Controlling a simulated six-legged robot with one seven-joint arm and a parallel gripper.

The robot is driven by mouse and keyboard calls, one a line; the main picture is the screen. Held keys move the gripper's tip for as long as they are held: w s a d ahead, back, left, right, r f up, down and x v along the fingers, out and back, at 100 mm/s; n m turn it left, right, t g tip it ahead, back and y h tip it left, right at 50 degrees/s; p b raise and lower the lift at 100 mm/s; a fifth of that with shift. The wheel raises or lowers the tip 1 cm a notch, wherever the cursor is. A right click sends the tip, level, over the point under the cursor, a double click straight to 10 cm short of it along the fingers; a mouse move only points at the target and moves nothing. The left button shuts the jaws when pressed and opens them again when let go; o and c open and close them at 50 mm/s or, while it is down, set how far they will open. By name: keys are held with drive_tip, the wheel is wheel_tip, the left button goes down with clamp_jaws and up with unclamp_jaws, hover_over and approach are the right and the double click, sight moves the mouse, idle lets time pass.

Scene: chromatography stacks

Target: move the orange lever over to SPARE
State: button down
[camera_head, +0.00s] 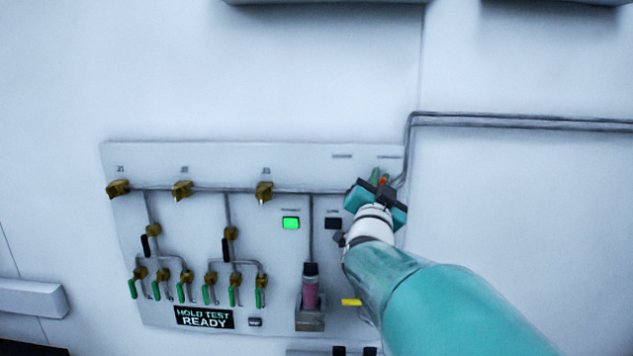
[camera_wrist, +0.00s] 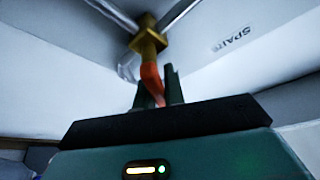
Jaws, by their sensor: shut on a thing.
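The orange lever (camera_wrist: 151,80) hangs from a brass valve body (camera_wrist: 148,40) in the wrist view. Its lower part lies between the two fingers of my gripper (camera_wrist: 158,92), which is shut on it. The word SPARE (camera_wrist: 231,40) is printed on the panel to the right of the valve; the lever points down the picture, not toward the word. In the head view my gripper (camera_head: 379,177) is at the panel's upper right, and only a small orange bit of the lever (camera_head: 383,181) shows there. The gripper hides most of the valve in that view.
Pipes (camera_head: 520,122) run right along the wall. The wall right of the panel is otherwise bare.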

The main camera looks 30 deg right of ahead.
drive_tip(key=n+t, duration=0.1)
drive_tip(key=n, duration=0.1)
drive_tip(key=a+n+y, duration=0.1)
drive_tip(key=n, duration=0.1)
drive_tip(key=w+n+t+y, duration=0.1)
drive_tip(key=n, duration=0.1)
drive_tip(key=shift+a+r+n+t, duration=0.15)
drive_tip(key=shift+r+n+t, duration=0.05)
drive_tip(key=shift+n+t, duration=0.1)
drive_tip(key=n, duration=0.2)
drive_tip(key=n+t+y, duration=0.1)
drive_tip(key=a+n+y, duration=0.1)
drive_tip(key=n, duration=0.1)
drive_tip(key=shift+w+n+t, duration=0.3)
drive_tip(key=n+y, duration=0.2)
drive_tip(key=n, duration=0.1)
drive_tip(key=a+n+y, duration=0.1)
drive_tip(key=n, duration=0.1)
drive_tip(key=shift+w+f+t, duration=0.25)
drive_tip(key=shift+w+t, duration=0.05)
drive_tip(key=shift+t, duration=0.1)
drive_tip(key=shift+w+a+f+n+y, duration=0.2)
drive_tip(key=shift+n+y, duration=0.35)
drive_tip(key=shift+n, duration=0.55)
drive_tip(key=shift+w+a+f+n+y, duration=0.15)
drive_tip(key=shift+n+y, duration=0.4)
drive_tip(key=shift+n, duration=0.55)
drive_tip(key=c, duration=1.5)
unclamp_jaws()
